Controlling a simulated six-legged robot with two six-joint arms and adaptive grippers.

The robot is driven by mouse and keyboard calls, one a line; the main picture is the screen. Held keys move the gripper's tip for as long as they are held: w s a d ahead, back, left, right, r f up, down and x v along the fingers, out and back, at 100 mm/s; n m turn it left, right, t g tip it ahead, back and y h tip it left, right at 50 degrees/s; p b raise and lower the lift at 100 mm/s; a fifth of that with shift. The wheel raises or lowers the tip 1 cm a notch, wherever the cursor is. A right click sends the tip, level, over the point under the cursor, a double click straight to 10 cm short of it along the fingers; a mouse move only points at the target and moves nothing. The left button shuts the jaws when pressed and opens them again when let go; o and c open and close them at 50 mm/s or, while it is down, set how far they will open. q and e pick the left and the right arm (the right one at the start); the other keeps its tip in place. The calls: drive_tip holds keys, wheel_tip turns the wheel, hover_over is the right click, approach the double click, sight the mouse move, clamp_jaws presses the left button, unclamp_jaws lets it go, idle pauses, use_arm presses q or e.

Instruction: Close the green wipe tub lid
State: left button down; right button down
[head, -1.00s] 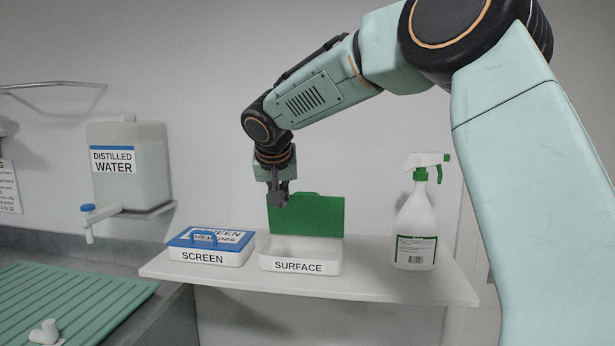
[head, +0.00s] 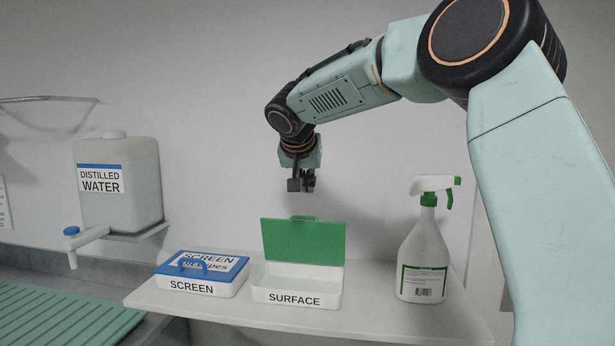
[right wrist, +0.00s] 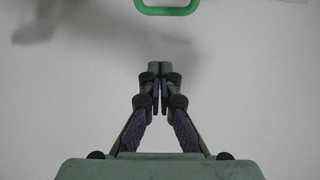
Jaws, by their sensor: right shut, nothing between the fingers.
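The wipe tub (head: 296,300) is a white box labelled SURFACE on the shelf. Its green lid (head: 302,241) stands open, upright at the tub's back edge, with a small handle on top. In the right wrist view a green loop (right wrist: 167,8), which looks like the lid's handle, shows at the top edge. My right gripper (head: 301,186) is above the lid and apart from it. In the right wrist view its fingertips (right wrist: 159,68) are together with nothing between them. My left gripper is in neither view.
A SCREEN tub (head: 190,287) with a shut blue lid stands left of the green-lidded tub. A spray bottle (head: 424,250) stands to the right on the shelf (head: 330,325). A distilled water container (head: 120,185) with a tap is at left, above a green ribbed mat (head: 60,315).

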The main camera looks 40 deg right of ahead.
sight(304, 238)
drive_tip(key=x, duration=0.6)
drive_tip(key=s+a, duration=0.1)
drive_tip(key=s+a+f, duration=0.1)
drive_tip(key=a, duration=0.1)
drive_tip(key=shift+s+a, duration=0.2)
drive_tip(key=shift+d+f, duration=0.25)
drive_tip(key=shift+d, duration=0.05)
